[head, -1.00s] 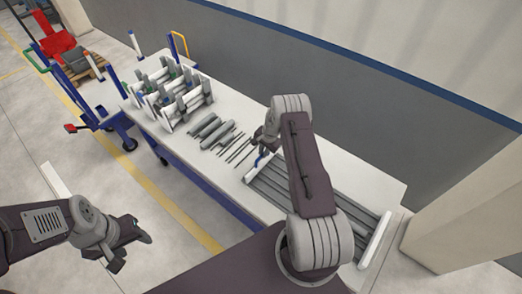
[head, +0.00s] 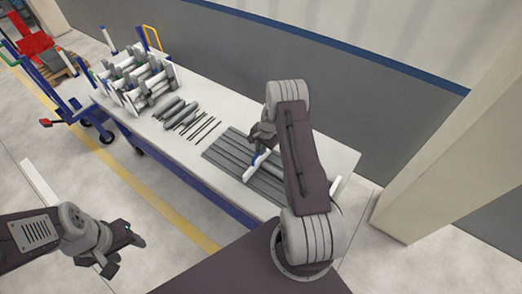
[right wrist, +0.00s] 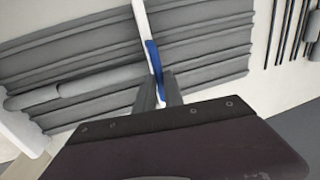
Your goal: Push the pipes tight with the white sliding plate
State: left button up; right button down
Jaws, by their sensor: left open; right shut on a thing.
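Long grey pipes (head: 222,152) lie side by side on the white table; they also show in the right wrist view (right wrist: 215,50). My right gripper (head: 258,153) is shut on the blue handle (right wrist: 154,62) of the white sliding plate (head: 250,174). In the right wrist view the plate (right wrist: 142,18) crosses over the pipes, with pipe lengths on both sides of it. I cannot tell whether it touches them. My right arm hides part of the pipes. My left gripper (head: 126,257) is open and empty, off the table's front side.
A white end piece (head: 334,187) stands at the right of the pipes. Thin dark rods (head: 203,129) and short thick grey pipes (head: 172,110) lie to the left. A white rack (head: 140,85) stands at the table's far left end. A blue cart (head: 70,108) is beyond it.

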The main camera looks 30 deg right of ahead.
dwell(0.4)
jog(key=c, duration=1.5)
grip_release()
jog(key=shift+s+d, duration=0.1)
jog(key=shift+o, duration=0.2)
jog(key=shift+r, duration=0.15)
notch_tip(320, 180, up, 9)
jog(key=s+b, duration=0.1)
jog(key=shift+s+d, duration=0.35)
